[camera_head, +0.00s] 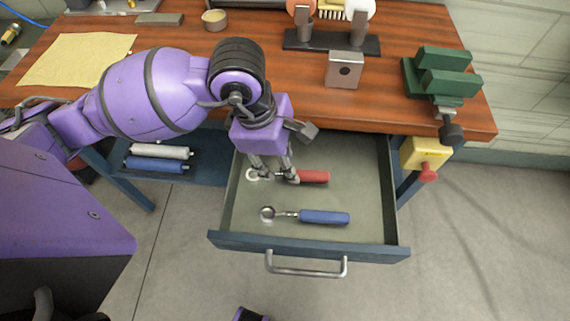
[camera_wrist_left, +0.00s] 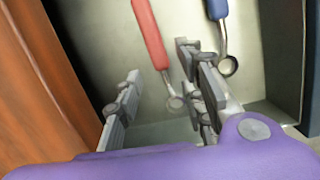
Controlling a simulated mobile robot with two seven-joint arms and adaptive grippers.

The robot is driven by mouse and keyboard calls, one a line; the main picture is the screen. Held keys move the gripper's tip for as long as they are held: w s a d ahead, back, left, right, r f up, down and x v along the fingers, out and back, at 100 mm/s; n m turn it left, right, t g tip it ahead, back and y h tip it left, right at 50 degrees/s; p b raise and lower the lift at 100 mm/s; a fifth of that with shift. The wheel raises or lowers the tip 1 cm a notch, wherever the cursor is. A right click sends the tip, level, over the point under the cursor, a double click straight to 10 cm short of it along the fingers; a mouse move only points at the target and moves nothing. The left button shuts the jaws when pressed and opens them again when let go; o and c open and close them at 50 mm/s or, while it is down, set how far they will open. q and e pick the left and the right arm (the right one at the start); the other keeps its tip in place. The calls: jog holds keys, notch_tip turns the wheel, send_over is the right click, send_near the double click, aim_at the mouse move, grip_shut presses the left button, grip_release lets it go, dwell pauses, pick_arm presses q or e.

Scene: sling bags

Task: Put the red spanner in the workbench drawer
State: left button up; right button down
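The red spanner (camera_head: 314,176) lies in the open workbench drawer (camera_head: 372,228). Its red handle points right and its metal ring end points left in the head view. My left gripper (camera_head: 274,178) points down into the drawer over the spanner's metal shank, which it partly hides. In the left wrist view the red spanner (camera_wrist_left: 151,40) shows between the two spread fingers of my left gripper (camera_wrist_left: 160,95), apart from both. The gripper is open and empty. My right gripper is not in view.
A blue-handled spanner (camera_head: 324,217) lies in the drawer in front of the red one. The wooden bench top (camera_head: 290,105) overhangs the drawer's back. A green vise (camera_head: 440,80) stands at the right; a yellow box with a red knob (camera_head: 425,153) hangs below it.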

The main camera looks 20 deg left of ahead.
pick_arm(q)
jog(key=v, duration=0.8)
jog(key=shift+s, duration=0.1)
